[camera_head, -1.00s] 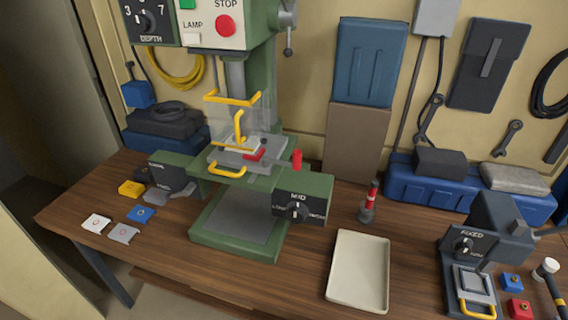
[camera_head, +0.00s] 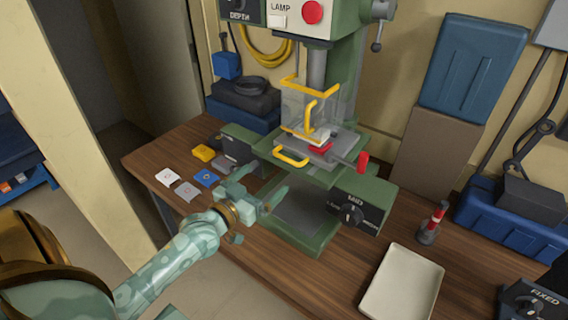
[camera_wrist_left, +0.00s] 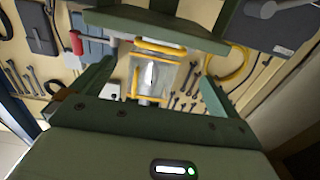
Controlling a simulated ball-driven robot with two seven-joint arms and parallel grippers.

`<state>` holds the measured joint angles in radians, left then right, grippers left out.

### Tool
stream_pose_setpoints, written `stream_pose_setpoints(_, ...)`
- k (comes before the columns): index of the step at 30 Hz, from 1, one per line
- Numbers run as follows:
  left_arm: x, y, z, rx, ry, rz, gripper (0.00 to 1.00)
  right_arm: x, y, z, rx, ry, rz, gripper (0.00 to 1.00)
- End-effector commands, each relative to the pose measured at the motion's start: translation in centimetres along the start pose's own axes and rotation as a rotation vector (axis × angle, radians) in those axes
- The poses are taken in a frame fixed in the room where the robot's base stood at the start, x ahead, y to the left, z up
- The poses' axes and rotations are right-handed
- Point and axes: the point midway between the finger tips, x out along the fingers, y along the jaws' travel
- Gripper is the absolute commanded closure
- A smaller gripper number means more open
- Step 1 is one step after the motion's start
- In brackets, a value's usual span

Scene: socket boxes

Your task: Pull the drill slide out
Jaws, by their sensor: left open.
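The drill slide (camera_head: 322,152) is a grey plate on the green drill press, with a yellow loop handle (camera_head: 291,157) at its front left. A red clamp piece (camera_head: 320,147) sits on it. A clear guard with yellow bars (camera_head: 309,85) stands over its back part. My left gripper (camera_head: 265,188) is open and empty, in front of and lower in the picture than the handle, apart from it. In the left wrist view, yellow bars and the clear guard (camera_wrist_left: 152,76) show between its spread fingers. My right gripper is not in view.
A cream tray (camera_head: 404,284) and red-grey cylinder (camera_head: 433,222) stand further right.

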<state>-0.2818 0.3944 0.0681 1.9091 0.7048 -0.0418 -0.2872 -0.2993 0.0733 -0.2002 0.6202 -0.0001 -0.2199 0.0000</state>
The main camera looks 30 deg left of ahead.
Motion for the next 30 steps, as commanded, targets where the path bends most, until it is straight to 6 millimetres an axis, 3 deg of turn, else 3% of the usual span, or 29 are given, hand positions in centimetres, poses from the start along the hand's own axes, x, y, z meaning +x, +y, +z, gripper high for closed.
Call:
stream_pose_setpoints(3,3.1,0.0,-0.1,-0.001,0.003,0.0,0.0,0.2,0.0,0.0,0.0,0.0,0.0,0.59)
stream_pose_setpoints(9,6.9,0.0,0.1,-0.001,0.001,0.0,0.0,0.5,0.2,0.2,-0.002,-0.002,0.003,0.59)
stream_pose_setpoints(15,8.5,0.0,0.0,0.0,0.0,0.0,0.0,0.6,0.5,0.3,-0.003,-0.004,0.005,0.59)
stream_pose_setpoints(23,8.6,0.0,0.1,0.0,-0.001,0.0,0.0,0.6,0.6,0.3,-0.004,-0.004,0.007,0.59)
stream_pose_setpoints(29,8.6,0.0,0.1,0.0,-0.001,0.001,0.5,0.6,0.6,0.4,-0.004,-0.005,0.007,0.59)
stream_pose_setpoints(30,8.6,0.0,0.1,0.0,-0.001,0.001,0.5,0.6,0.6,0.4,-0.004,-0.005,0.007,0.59)
